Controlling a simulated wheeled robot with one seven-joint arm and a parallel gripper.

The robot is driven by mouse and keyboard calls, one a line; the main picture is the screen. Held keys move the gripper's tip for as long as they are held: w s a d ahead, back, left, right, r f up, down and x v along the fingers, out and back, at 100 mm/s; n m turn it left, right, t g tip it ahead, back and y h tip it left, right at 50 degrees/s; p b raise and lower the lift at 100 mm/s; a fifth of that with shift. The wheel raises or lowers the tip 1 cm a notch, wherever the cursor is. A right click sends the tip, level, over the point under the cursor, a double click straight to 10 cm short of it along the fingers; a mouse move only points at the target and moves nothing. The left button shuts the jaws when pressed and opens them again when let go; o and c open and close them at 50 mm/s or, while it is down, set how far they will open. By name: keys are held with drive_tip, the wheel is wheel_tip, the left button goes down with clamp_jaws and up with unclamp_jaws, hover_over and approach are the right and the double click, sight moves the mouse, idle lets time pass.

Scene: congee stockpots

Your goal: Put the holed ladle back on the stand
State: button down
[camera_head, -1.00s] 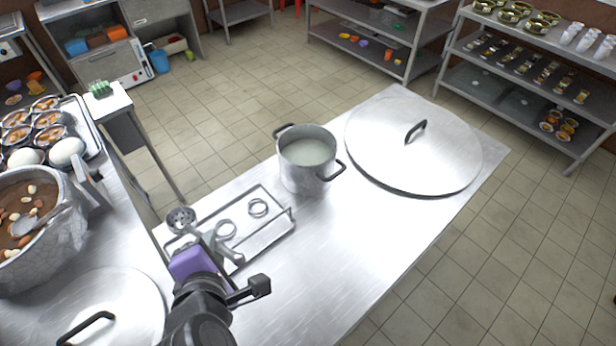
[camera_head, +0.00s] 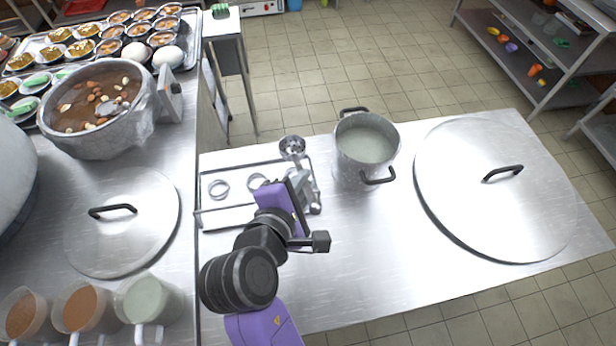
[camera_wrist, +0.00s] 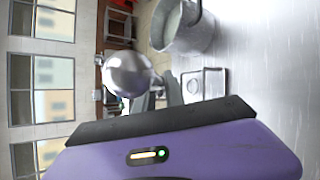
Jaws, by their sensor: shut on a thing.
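The holed ladle has a round, perforated metal head (camera_head: 292,148), which is seen in the head view above the far right corner of the stand. Its head is large and blurred in the wrist view (camera_wrist: 128,74). My gripper (camera_head: 300,187) is shut on the ladle, with the ladle's shaft running down beside the jaws. The stand (camera_head: 228,165) is a low metal tray with a wire rail and upright rings, on the steel table. My gripper covers its right part. I cannot tell whether the ladle touches the stand. The stand also shows in the wrist view (camera_wrist: 205,70).
A two-handled pot (camera_head: 365,150) with pale congee stands close right of the ladle. A large lid (camera_head: 470,200) lies further right. A stockpot (camera_head: 100,140), a lid (camera_head: 140,235) and several cups fill the left counter. The table front right of my arm is clear.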

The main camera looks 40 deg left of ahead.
wheel_tip(320, 180, down, 9)
drive_tip(key=b, duration=0.6)
drive_tip(key=shift+p, duration=0.35)
idle(0.6)
drive_tip(key=shift+s+f, duration=0.1)
drive_tip(key=shift+f, duration=0.3)
idle(0.4)
drive_tip(key=c, duration=1.3)
unclamp_jaws()
drive_tip(key=shift+c, duration=0.2)
drive_tip(key=v, duration=0.8)
drive_tip(key=shift+b, duration=0.35)
